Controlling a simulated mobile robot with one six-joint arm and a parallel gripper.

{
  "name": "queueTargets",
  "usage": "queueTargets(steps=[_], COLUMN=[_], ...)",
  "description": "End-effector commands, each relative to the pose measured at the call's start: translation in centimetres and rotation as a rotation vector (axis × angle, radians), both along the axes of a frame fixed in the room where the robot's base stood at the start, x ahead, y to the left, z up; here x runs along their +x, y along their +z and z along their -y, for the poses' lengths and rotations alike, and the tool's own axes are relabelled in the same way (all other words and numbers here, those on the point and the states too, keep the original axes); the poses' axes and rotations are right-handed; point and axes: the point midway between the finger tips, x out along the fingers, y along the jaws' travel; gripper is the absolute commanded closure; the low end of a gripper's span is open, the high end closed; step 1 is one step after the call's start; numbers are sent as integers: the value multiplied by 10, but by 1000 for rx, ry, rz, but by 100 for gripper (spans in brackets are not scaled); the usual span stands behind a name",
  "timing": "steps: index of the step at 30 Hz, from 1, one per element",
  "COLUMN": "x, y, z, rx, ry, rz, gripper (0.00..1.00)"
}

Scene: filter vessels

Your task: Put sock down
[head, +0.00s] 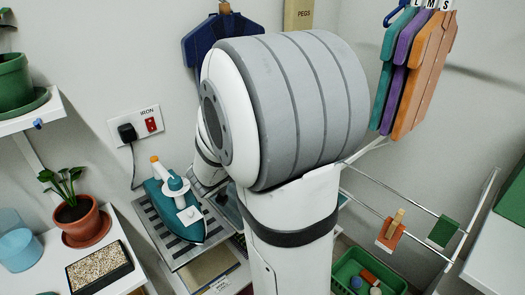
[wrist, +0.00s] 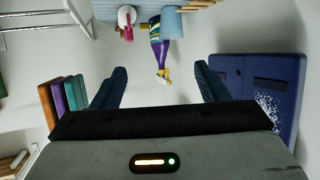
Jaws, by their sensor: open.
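My gripper (wrist: 160,85) is open in the wrist view, its two dark blue fingers wide apart. In the head view my own arm hides the gripper. I cannot pick out a sock for certain. An orange cloth-like piece (head: 391,234) with a wooden peg hangs on the rail at the right of the head view. A dark green piece (head: 443,232) hangs beside it. Both are too small to identify surely.
A green bin (head: 343,285) with small items stands below the rails. A teal iron (head: 176,208) rests on a grooved plate at left. A potted plant (head: 78,218) is farther left. In the wrist view, a purple-and-yellow object (wrist: 157,42) lies beyond the fingers and a navy panel (wrist: 235,75) at right.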

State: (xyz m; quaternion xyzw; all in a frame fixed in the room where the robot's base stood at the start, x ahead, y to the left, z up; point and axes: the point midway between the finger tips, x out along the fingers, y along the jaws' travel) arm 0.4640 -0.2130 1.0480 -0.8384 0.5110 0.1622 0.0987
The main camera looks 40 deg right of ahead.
Motion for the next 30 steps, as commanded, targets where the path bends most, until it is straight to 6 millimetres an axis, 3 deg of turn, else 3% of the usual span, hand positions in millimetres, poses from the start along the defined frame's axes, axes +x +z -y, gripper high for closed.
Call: queueTargets(steps=[7,11,15,18,20,24,27,30], x=[-8,9,35,36,28,-11,-52,-95], y=[10,17,28,31,31,22,13,5], z=[-22,-43,-99,-149,-174,-220,-237,-237], rx=[6,59,185,286,337,441,490,514], ry=[16,146,444,667,779,975,1063,1082], rz=[7,50,86,46,-5,-189,-374,-562], gripper=[32,32,32,32,32,32,32,32])
